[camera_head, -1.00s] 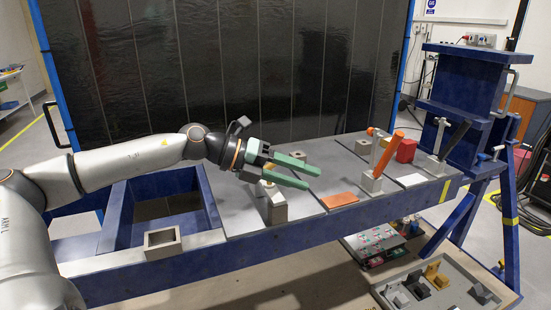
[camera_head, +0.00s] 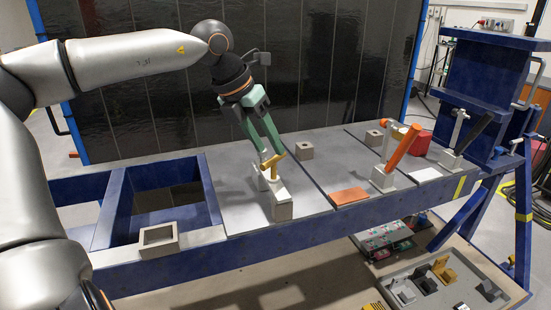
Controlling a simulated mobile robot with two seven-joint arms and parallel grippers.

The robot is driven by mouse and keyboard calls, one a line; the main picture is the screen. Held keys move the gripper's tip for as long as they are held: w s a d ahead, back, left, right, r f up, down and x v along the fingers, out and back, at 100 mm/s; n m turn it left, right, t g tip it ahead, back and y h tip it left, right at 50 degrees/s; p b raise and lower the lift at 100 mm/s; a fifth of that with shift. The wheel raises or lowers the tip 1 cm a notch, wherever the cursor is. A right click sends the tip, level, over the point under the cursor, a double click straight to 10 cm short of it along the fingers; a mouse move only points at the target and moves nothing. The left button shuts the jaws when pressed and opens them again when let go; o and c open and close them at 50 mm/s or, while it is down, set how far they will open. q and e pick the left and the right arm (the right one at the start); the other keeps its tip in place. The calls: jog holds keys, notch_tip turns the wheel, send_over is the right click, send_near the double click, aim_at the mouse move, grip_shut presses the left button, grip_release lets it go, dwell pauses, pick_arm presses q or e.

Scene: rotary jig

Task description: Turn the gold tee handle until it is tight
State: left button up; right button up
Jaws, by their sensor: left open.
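The gold tee handle (camera_head: 273,164) stands on a light grey jig block (camera_head: 282,207) on the bench's left-middle plate. My left gripper (camera_head: 271,153) reaches down from above and behind, with its green fingers pointing at the handle. The fingers are open, and their tips are at the height of the gold crossbar. I cannot tell whether they touch it. The tips and handle overlap in the picture, so part of the handle is hidden. My right gripper is not in view.
To the right stand a clamp with an orange handle (camera_head: 401,146), a red block (camera_head: 418,142) and a clamp with a black handle (camera_head: 475,131). An orange plate (camera_head: 350,196) lies flat. A hollow grey block (camera_head: 159,240) sits at the front left, and a dark panel (camera_head: 170,110) stands behind.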

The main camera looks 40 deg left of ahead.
aim_at(275, 159)
pick_arm(q)
jog(key=shift+x, duration=2.55)
grip_shut()
